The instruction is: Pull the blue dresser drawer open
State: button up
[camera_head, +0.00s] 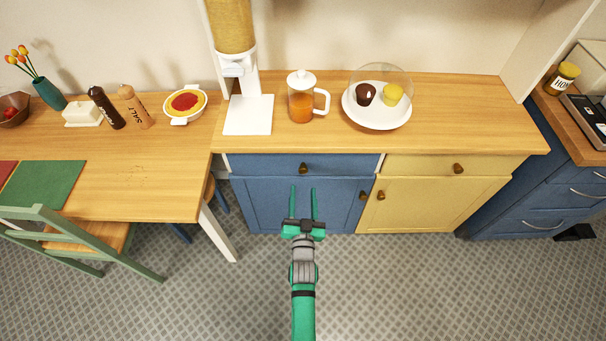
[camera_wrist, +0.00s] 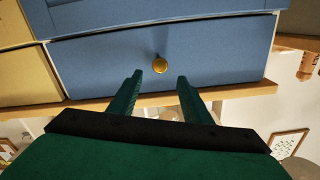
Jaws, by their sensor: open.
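The blue dresser drawer (camera_head: 260,163) is in the upper part of the blue cabinet, under the wooden countertop, and its front looks flush. It has one brass knob (camera_head: 303,168) in its middle. My gripper (camera_head: 303,189) is open and empty, its green fingers pointing at the dresser, just below the knob in the head view. The wrist view looks upside down. There the drawer front (camera_wrist: 215,60) fills the middle, and the knob (camera_wrist: 159,64) shows just beyond the gap between my fingertips (camera_wrist: 160,76). The fingers do not touch the knob.
A blue door (camera_head: 270,205) lies under the drawer. A yellow drawer and door (camera_head: 430,195) stand to the right. The countertop (camera_head: 330,140) holds a dispenser, an orange jug (camera_head: 301,105) and a domed cake plate (camera_head: 378,118). A green chair (camera_head: 70,225) is at left. The floor before the dresser is clear.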

aim_at(303, 172)
jog(key=w, duration=0.8)
jog(key=shift+w, duration=0.25)
jog(key=shift+s, duration=0.1)
grip_shut()
jog(key=shift+s, duration=0.1)
